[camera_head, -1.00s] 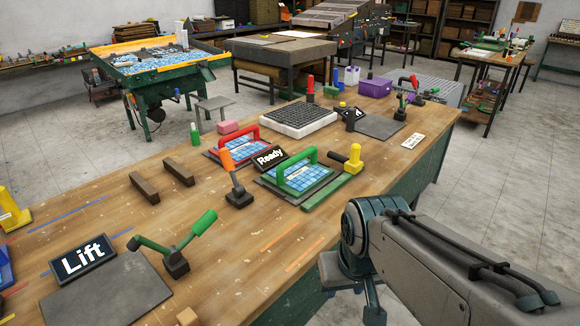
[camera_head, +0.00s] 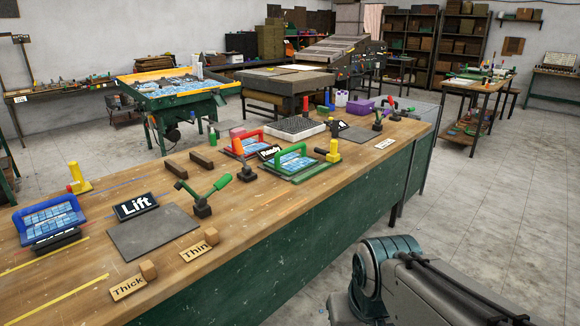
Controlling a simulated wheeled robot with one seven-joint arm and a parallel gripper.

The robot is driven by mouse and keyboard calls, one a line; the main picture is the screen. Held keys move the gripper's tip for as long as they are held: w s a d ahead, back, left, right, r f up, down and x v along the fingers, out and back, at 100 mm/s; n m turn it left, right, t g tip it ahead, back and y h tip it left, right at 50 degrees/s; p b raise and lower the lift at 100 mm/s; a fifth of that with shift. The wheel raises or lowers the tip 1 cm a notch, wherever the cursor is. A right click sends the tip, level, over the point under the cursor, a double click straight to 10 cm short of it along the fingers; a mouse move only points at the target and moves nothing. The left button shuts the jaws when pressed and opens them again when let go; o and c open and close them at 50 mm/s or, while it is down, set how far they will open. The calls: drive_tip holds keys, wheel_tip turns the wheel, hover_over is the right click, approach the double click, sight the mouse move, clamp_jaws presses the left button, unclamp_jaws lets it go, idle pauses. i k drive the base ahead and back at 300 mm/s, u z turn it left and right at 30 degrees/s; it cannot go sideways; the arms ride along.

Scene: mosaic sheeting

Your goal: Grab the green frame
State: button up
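The green frame (camera_head: 291,151) has an arched green handle over a blue mosaic sheet. It rests on the wooden workbench, right of the "Ready" sign (camera_head: 268,152). A yellow-knobbed clamp (camera_head: 333,150) stands at its right side. A red frame (camera_head: 247,136) with a similar blue sheet lies just behind and left of it. My arm shows at the lower right, beside the bench and well apart from the green frame. My gripper is not in view.
The bench (camera_head: 240,205) runs from lower left to upper right. A "Lift" sign (camera_head: 136,206), a grey plate (camera_head: 153,231), a green-handled clamp (camera_head: 203,198) and a blue frame (camera_head: 49,221) occupy its left part. The floor (camera_head: 480,220) right of the bench is clear.

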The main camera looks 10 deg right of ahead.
sight(288, 162)
drive_tip(key=z, duration=0.6)
drive_tip(key=i, duration=1.05)
drive_tip(key=z, duration=0.35)
drive_tip(key=i, duration=1.1)
drive_tip(key=u, duration=1.25)
drive_tip(key=i, duration=0.65)
drive_tip(key=u, duration=0.65)
